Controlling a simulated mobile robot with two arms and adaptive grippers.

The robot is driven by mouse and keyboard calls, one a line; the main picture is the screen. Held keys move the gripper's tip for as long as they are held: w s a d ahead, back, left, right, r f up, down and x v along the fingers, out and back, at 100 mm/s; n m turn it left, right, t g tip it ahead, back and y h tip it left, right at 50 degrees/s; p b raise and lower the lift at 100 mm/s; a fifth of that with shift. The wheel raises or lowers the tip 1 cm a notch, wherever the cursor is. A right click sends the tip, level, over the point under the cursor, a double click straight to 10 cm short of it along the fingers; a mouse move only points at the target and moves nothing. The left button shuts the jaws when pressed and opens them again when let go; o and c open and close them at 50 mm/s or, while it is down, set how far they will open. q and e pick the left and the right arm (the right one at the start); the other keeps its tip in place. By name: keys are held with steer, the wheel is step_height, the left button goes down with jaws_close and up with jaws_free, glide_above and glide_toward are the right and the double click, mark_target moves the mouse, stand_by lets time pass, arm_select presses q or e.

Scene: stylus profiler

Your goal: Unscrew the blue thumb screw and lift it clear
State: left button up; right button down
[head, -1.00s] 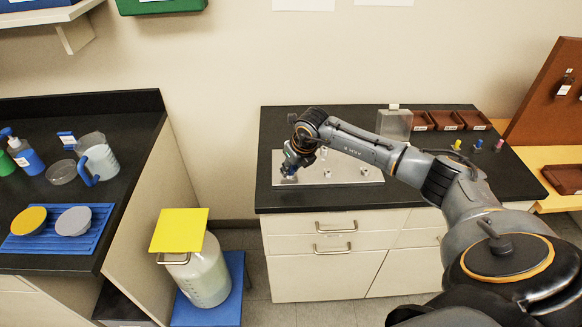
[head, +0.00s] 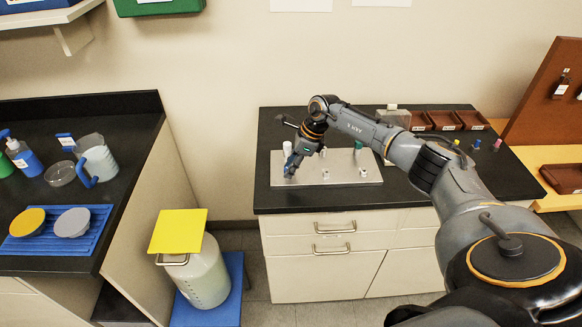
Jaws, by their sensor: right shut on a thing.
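A pale metal plate (head: 345,176) lies on the black bench, with several small metal fittings on it. My right gripper (head: 290,170) points down at the plate's left end and is shut on the blue thumb screw (head: 291,163). Only a little blue shows at the fingertips; the fingers hide most of the screw. I cannot tell whether its lower end is still in the plate. My left gripper is not in view.
Small yellow (head: 457,142), blue (head: 477,145) and pink (head: 496,145) pieces stand on the bench at right. A white post (head: 287,147) rises by the gripper.

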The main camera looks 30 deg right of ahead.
steer(key=n+g, duration=0.1)
steer(key=n, duration=0.1)
steer(key=n+g, duration=0.1)
steer(key=n, duration=0.2)
steer(key=shift+w+a+y, duration=0.15)
steer(key=shift+w+y, duration=0.05)
steer(key=shift+y, duration=0.2)
steer(key=n, duration=0.2)
steer(key=n+g, duration=0.1)
steer(key=n, duration=0.1)
steer(key=shift+a+f+g, duration=0.1)
steer(key=shift+g, duration=0.2)
steer(key=shift+n, duration=0.4)
steer(key=c, duration=1.3)
jaws_free()
steer(key=shift+f, duration=0.1)
steer(key=shift+d, duration=0.2)
